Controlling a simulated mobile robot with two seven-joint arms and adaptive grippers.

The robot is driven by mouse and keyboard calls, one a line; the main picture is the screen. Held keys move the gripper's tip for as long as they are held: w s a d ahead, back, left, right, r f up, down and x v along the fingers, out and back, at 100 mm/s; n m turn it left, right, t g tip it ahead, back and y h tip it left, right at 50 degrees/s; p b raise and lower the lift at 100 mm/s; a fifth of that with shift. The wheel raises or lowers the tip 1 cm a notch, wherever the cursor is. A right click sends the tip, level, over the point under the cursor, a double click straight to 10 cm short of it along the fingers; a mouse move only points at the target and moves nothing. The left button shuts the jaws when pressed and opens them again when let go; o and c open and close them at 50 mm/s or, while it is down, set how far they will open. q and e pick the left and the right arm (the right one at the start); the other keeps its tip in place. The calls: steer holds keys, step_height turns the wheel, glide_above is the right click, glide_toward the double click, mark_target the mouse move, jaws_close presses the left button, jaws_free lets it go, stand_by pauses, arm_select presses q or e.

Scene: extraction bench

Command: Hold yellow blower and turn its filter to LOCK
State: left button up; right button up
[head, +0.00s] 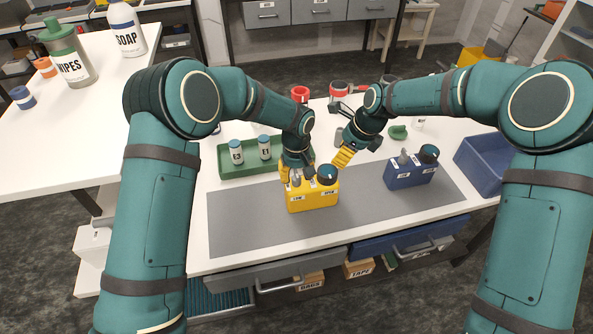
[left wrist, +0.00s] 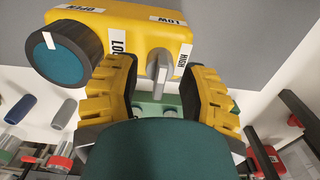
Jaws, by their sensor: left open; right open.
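The yellow blower (head: 318,198) stands upright on the grey mat. Its round dark-teal filter (head: 327,174) is on the right of its top. In the left wrist view the filter (left wrist: 62,60) has a white mark pointing up-left, away from the LOCK label (left wrist: 118,45); the OPEN label (left wrist: 85,8) is above. My left gripper (head: 290,176) is open at the blower's left part. In the left wrist view its fingers (left wrist: 158,88) stand either side of the grey lever (left wrist: 158,66); contact with the body is unclear. My right gripper (head: 343,158) is open and empty, above and right of the filter.
A blue blower (head: 408,178) stands on the mat (head: 250,220) to the right, and a blue bin (head: 480,165) beyond it. A green tray (head: 228,170) with labelled bottles lies behind left. Red-topped items stand at the back. The mat's front is clear.

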arm_select(q)
jaws_close()
steer(key=shift+s, duration=0.1)
stand_by(0.9)
